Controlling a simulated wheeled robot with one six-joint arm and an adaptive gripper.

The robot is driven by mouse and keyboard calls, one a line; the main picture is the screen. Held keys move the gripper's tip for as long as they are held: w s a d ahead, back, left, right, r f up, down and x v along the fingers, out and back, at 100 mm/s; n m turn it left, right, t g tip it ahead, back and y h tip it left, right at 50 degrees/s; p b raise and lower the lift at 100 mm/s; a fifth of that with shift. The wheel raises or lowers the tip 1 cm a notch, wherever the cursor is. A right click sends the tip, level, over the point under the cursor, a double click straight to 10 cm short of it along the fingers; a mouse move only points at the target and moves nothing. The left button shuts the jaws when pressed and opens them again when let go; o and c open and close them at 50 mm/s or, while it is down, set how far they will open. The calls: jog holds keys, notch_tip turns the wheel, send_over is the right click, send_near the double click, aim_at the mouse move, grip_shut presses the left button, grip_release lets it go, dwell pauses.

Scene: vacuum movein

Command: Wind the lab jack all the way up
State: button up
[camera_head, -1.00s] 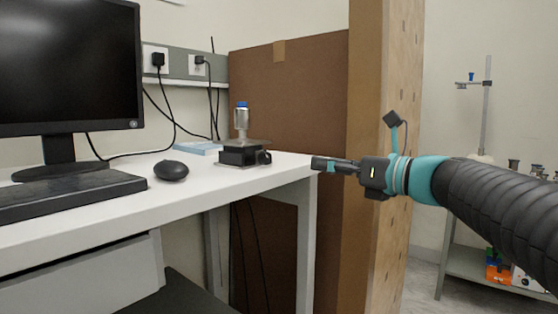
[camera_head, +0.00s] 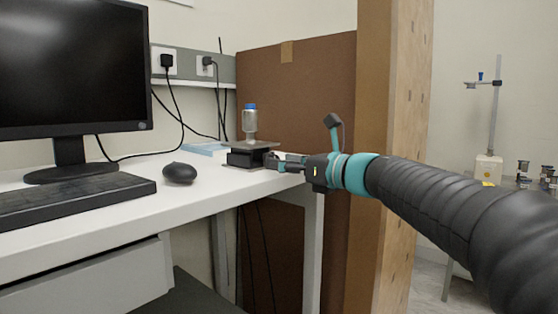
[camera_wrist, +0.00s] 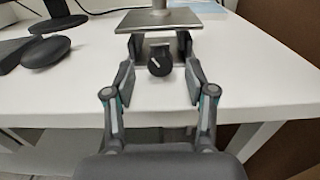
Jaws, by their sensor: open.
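The lab jack (camera_head: 243,157) stands low on the white desk near its right end, with a bottle with a blue cap (camera_head: 250,122) on its top plate. In the wrist view, the jack's metal top plate (camera_wrist: 172,20) and its black knob (camera_wrist: 160,60) face me, with a white mark on the knob. My gripper (camera_head: 279,161) is at the jack's right side, level with the knob. In the wrist view my gripper (camera_wrist: 159,72) is open, with one finger on each side of the knob and gaps between; it does not hold it.
A brown panel (camera_head: 300,90) stands behind. A wooden post (camera_head: 378,240) stands close behind my arm.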

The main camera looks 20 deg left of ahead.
jog(key=shift+x, duration=0.85)
grip_shut()
jog(key=shift+r+m+p, duration=0.1)
jog(key=shift+m+p, duration=0.3)
jog(key=shift+p, duration=0.05)
jog(key=shift+m, duration=0.4)
grip_release()
